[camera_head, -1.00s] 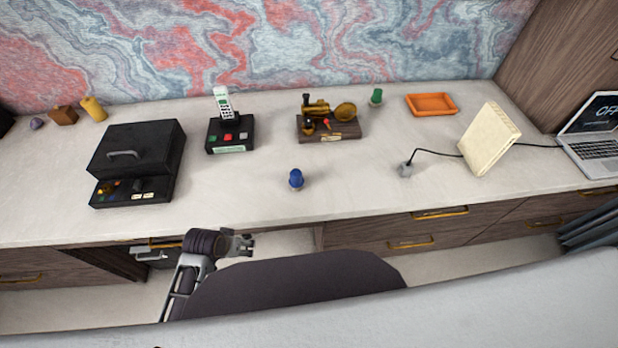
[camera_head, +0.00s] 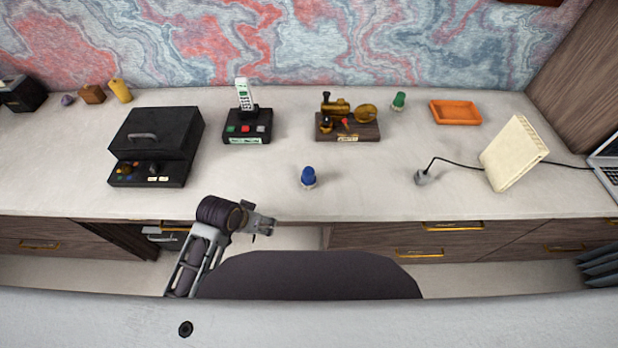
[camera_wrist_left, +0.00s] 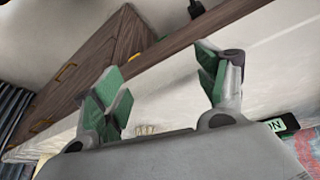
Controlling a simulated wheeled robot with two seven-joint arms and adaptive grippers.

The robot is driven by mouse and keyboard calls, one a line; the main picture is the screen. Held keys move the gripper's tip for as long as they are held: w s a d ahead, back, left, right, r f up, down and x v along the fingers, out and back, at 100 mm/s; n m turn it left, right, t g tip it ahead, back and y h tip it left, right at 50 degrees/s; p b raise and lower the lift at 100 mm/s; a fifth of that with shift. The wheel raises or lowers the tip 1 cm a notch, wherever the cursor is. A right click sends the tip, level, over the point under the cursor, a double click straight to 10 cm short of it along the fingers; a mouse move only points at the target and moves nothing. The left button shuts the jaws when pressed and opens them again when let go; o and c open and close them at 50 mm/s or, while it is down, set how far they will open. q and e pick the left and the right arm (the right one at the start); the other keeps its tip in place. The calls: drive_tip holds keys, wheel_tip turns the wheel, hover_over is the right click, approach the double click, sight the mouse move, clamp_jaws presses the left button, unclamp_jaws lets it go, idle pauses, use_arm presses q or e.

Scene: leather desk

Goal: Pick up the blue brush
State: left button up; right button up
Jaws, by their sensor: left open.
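The blue brush (camera_head: 308,177) stands on the pale desk top (camera_head: 255,190), near the front edge and about the middle of the head view. Its blue part is up, with a paler lower part beneath. My left gripper (camera_head: 270,226) is in front of the desk's front edge, below and left of the brush and apart from it. In the left wrist view its two green-padded fingers (camera_wrist_left: 163,80) are spread wide with nothing held between them. I cannot make out the brush clearly in that view. My right gripper is out of view.
A black box (camera_head: 155,145) stands left, a cordless phone (camera_head: 247,125) and a golden model on a wooden base (camera_head: 348,125) behind the brush. A green object (camera_head: 398,101) and orange tray (camera_head: 455,112) lie farther back. A cream panel (camera_head: 513,153) is right. The desk around the brush is clear.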

use_arm(q)
drive_tip(key=w+d+r+m+h, duration=0.3)
drive_tip(key=w+d+r+m, duration=0.5)
drive_tip(key=d, duration=0.6)
drive_tip(key=m+g+y, duration=0.1)
drive_tip(key=m+g, duration=0.1)
approach(307, 169)
drive_tip(key=shift+w+f, duration=0.15)
drive_tip(key=shift+w, duration=0.05)
idle(0.4)
drive_tip(key=shift+d, duration=0.1)
drive_tip(key=shift+x, duration=4.35)
drive_tip(key=shift+s, duration=0.15)
drive_tip(key=shift+s+x, duration=0.15)
drive_tip(key=shift+x, duration=0.75)
drive_tip(key=shift+s+x, duration=0.15)
drive_tip(key=shift+x, duration=1.6)
